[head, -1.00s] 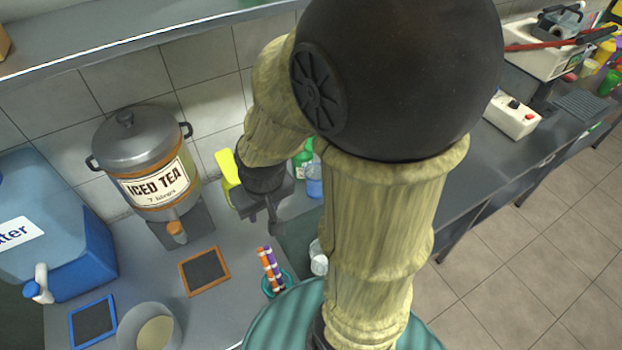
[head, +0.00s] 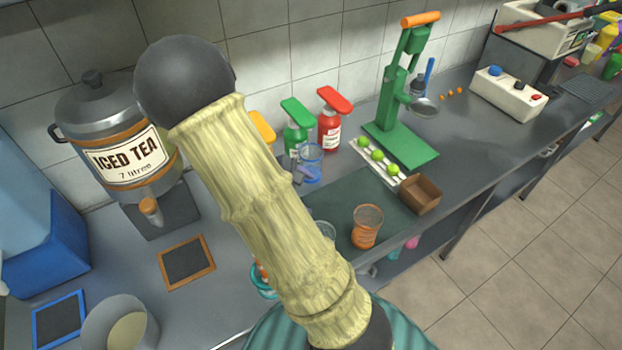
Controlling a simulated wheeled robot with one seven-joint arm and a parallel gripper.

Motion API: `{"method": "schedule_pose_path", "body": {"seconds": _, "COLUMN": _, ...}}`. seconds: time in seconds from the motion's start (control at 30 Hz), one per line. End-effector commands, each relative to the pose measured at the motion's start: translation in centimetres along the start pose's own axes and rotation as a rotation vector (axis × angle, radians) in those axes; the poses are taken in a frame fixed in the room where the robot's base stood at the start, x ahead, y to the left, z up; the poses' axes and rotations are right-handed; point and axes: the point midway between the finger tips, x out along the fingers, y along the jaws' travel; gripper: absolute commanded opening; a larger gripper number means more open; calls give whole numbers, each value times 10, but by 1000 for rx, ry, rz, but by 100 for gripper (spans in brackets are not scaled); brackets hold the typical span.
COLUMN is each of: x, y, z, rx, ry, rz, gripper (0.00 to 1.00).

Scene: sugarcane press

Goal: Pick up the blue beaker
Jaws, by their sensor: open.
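The blue beaker (head: 312,170) is a clear blue cup standing at the back of the counter, in front of the green and red bottles. My gripper (head: 299,172) is mostly hidden behind my arm. A small grey part of it shows at the beaker's left side, with its jaws open. I cannot tell whether a finger touches the beaker or whether the beaker is between the fingers.
An orange beaker (head: 367,226) stands on the dark mat (head: 384,205). A brown box (head: 420,195), a tray of limes (head: 373,160) and a green press (head: 400,135) are to the right. Bottles with green (head: 297,113) and red (head: 335,100) tops stand close behind the blue beaker.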

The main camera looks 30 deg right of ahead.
Motion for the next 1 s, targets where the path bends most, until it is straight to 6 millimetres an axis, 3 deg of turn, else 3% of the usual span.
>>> {"method": "schedule_pose_path", "body": {"seconds": 0.03, "x": 26, "y": 6, "z": -15, "rx": -76, "ry": -71, "rz": 61, "gripper": 72}}
{"method": "schedule_pose_path", "body": {"seconds": 0.2, "x": 61, "y": 51, "z": -39, "rx": -326, "ry": -317, "rz": 292, "gripper": 72}}
{"method": "schedule_pose_path", "body": {"seconds": 0.33, "x": 67, "y": 85, "z": -63, "rx": -498, "ry": -499, "rz": 470, "gripper": 72}}
{"method": "schedule_pose_path", "body": {"seconds": 0.5, "x": 57, "y": 113, "z": -89, "rx": -638, "ry": -654, "rz": 629, "gripper": 72}}
{"method": "schedule_pose_path", "body": {"seconds": 0.7, "x": 50, "y": 121, "z": -93, "rx": -671, "ry": -691, "rz": 667, "gripper": 72}}
{"method": "schedule_pose_path", "body": {"seconds": 1.0, "x": 52, "y": 118, "z": -99, "rx": -674, "ry": -686, "rz": 670, "gripper": 72}}
